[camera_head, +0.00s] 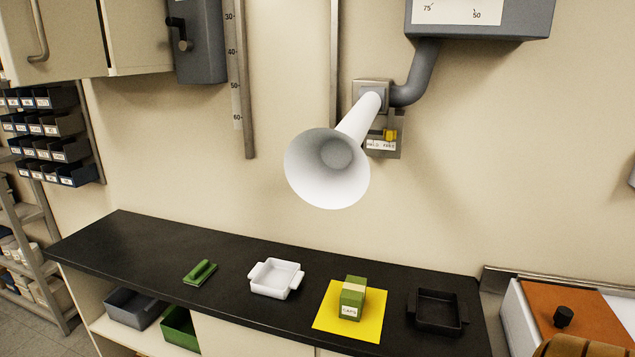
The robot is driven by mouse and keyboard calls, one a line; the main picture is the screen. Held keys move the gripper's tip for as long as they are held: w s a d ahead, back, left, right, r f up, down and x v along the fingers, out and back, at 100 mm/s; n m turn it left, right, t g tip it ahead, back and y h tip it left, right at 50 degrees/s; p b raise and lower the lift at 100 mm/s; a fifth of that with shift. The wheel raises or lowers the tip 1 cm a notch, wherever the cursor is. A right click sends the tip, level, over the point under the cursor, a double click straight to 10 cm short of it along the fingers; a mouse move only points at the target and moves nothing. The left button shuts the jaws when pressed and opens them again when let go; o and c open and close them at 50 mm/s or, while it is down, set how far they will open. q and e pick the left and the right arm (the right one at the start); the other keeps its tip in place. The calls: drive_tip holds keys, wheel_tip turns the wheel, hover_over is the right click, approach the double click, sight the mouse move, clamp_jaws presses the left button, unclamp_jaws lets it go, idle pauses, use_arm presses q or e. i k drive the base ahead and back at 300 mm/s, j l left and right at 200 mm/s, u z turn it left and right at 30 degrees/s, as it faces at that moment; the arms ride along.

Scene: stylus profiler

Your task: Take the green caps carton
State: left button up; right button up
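The green caps carton (353,299) stands upright on a yellow mat (372,329) on the black countertop. It has a pale band and a white label reading "CAPS" on its front. Neither of my grippers shows in the head view, so nothing is seen touching or holding the carton.
A white two-handled tray (276,278) and a green handled block (201,272) are left of the mat. A black tray (438,312) is close on its right. A white funnel (327,170) juts from the wall above the counter (130,239). An orange-topped box (575,312) stands far right.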

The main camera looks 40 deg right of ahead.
sight(352, 296)
drive_tip(key=z, duration=1.6)
drive_tip(key=i+j+z, duration=0.25)
drive_tip(key=z, duration=0.2)
